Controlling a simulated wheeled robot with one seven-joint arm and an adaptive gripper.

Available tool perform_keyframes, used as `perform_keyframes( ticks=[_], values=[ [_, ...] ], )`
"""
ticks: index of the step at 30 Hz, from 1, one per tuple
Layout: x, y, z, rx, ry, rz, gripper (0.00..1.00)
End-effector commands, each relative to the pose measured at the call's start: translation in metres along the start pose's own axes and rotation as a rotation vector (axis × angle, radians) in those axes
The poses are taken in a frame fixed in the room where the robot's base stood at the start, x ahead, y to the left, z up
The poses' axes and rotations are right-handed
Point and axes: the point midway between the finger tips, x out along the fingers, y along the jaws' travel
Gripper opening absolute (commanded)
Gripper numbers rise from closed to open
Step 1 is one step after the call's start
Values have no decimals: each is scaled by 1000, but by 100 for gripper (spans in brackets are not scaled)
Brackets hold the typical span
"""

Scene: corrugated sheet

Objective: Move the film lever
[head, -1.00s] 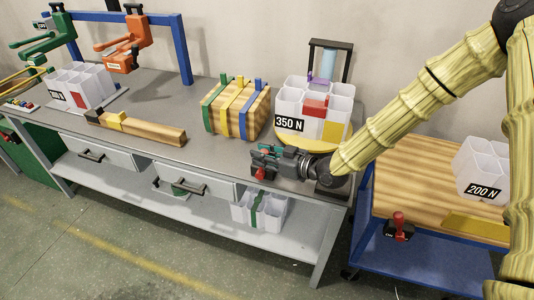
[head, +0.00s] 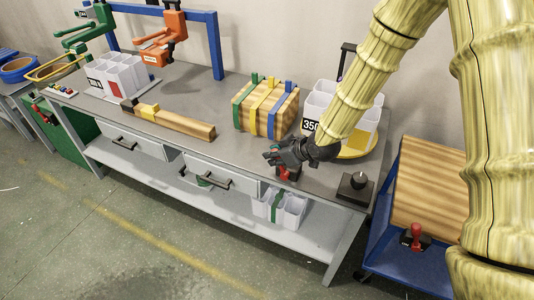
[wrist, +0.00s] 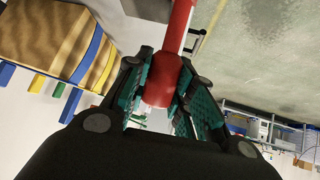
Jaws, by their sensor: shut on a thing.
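A red lever handle (wrist: 162,78) sits between the green-padded fingers of my gripper (wrist: 168,95) in the wrist view. My gripper is shut on it. In the head view my gripper (head: 277,155) is at the bench's front edge, and the red lever (head: 287,173) shows just below the fingers. The lever's base is mostly hidden by my gripper, and I cannot read any label on it. Another red-handled lever (head: 416,235) stands on the blue cart at the right, apart from my gripper.
The strapped wooden block (head: 265,108) stands behind my gripper. White bins (head: 320,95) on a yellow turntable (head: 358,146) are partly hidden by my arm.

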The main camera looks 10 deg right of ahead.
Motion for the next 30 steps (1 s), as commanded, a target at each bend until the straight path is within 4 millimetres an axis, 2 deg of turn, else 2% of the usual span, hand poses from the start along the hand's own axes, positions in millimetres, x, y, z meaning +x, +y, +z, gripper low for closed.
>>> perform_keyframes(
  ticks=[11,12,15,25,30],
  values=[
    [0,0,1,-1,-5,1,0],
    [0,0,1,-1,-5,1,30],
    [0,0,1,0,-4,1,47],
    [-1,1,1,0,-4,1,47],
    [-13,2,0,1,-3,3,47]
  ],
)
